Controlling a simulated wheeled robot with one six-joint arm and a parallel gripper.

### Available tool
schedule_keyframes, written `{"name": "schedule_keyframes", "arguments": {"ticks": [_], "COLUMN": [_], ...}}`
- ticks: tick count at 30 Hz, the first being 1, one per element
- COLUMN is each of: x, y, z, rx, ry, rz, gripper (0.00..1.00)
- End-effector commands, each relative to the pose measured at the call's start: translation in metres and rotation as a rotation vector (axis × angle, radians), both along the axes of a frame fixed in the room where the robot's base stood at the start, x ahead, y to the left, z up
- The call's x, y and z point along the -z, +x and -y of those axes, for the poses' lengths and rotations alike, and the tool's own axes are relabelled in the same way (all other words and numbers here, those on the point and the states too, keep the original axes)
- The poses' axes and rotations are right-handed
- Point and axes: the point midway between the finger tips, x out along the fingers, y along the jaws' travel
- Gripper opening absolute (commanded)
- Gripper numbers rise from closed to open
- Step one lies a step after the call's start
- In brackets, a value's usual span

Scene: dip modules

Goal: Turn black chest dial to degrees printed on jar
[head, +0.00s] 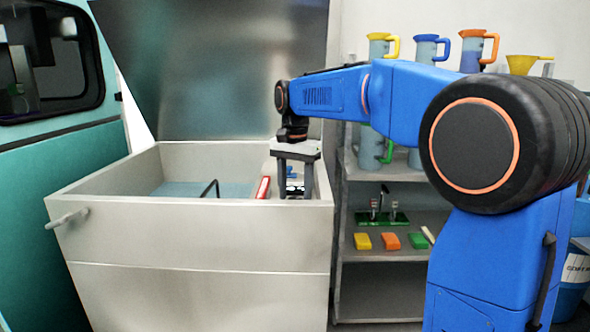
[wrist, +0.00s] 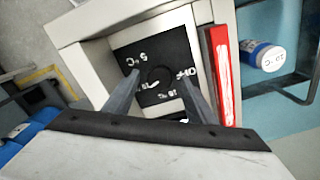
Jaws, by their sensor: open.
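The black dial (wrist: 161,78) is a round knob on a square black panel (wrist: 150,52) with white printed marks, one reading like "5°C"; the others are partly covered. My gripper (wrist: 159,78) is open, its fingertips on either side of the knob in the wrist view; I cannot tell whether they touch it. In the head view my gripper (head: 293,195) points down into the right end of the grey chest (head: 190,232). The jar (wrist: 268,57), blue and white, lies in the chest beyond a red-and-white strip (wrist: 222,75). Its label appears upside down, too small to read surely.
The chest's metal lid (head: 215,70) stands open behind. A black wire handle (head: 210,188) rises inside the chest. A shelf (head: 385,170) at the right holds jugs and coloured blocks. Raised walls surround the dial panel closely.

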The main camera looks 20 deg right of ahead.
Motion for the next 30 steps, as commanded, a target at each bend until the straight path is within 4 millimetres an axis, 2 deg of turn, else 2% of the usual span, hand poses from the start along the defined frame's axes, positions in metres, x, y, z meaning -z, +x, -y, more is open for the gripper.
{"name": "schedule_keyframes", "arguments": {"ticks": [5,21,25,30], "x": [-0.026,-0.132,-0.151,-0.165], "y": [0.001,0.001,0.001,0.001], "z": [0.000,0.000,0.000,0.000], "rx": [0.000,0.000,0.000,0.000], "ry": [0.001,0.000,0.001,0.000], "rz": [0.004,0.004,0.004,0.001], "gripper": [0.51,0.51,0.51,0.51]}}
